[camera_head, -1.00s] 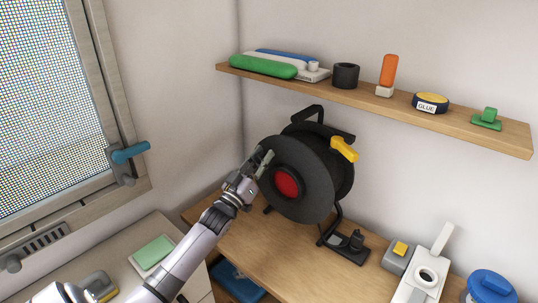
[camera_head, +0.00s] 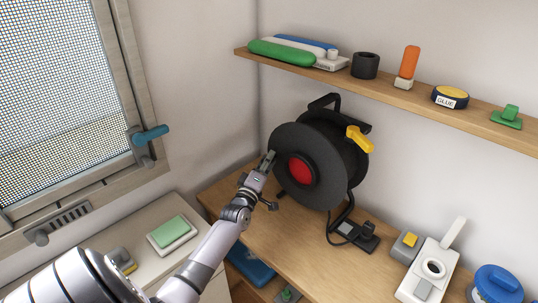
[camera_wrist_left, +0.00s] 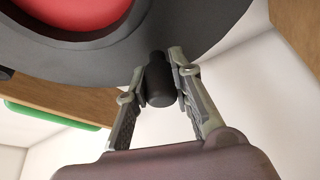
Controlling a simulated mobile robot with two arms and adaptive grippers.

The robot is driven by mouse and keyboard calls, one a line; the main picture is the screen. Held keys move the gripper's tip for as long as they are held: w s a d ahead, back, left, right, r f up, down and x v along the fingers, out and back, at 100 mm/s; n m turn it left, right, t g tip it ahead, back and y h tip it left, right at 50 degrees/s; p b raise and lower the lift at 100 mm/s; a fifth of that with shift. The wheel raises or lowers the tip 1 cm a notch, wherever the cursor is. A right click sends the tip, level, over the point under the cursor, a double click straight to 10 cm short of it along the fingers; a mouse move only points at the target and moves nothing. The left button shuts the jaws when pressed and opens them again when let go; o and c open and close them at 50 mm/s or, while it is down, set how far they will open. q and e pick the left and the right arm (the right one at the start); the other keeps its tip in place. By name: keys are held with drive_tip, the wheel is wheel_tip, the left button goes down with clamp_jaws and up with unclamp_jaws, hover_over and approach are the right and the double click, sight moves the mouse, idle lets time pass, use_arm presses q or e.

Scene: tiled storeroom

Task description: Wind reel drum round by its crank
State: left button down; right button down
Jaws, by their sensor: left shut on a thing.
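The black reel drum (camera_head: 322,178) with a red hub (camera_head: 301,171) stands on the wooden counter in the head view. My left gripper (camera_head: 268,161) is at the drum's left side. In the left wrist view the gripper (camera_wrist_left: 158,85) is shut on the black crank knob (camera_wrist_left: 159,82), which sticks out from the drum's face (camera_wrist_left: 210,25) near its rim. The knob sits between both fingers. In the head view the knob is hidden by the fingers. My right gripper is not in view.
A yellow lever (camera_head: 360,139) sticks out at the reel's upper right. A wooden shelf (camera_head: 400,96) with several items runs above it. A black plug (camera_head: 368,231) lies on the counter (camera_head: 300,240) by the reel's foot. The window handle (camera_head: 150,135) is at the left.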

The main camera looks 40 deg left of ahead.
use_arm(q)
drive_tip(key=shift+f+n, duration=0.4)
drive_tip(key=shift+d+f, duration=0.1)
drive_tip(key=shift+f, duration=0.7)
drive_tip(key=c, duration=1.4)
unclamp_jaws()
drive_tip(key=shift+r, duration=0.2)
drive_tip(key=v, duration=1.2)
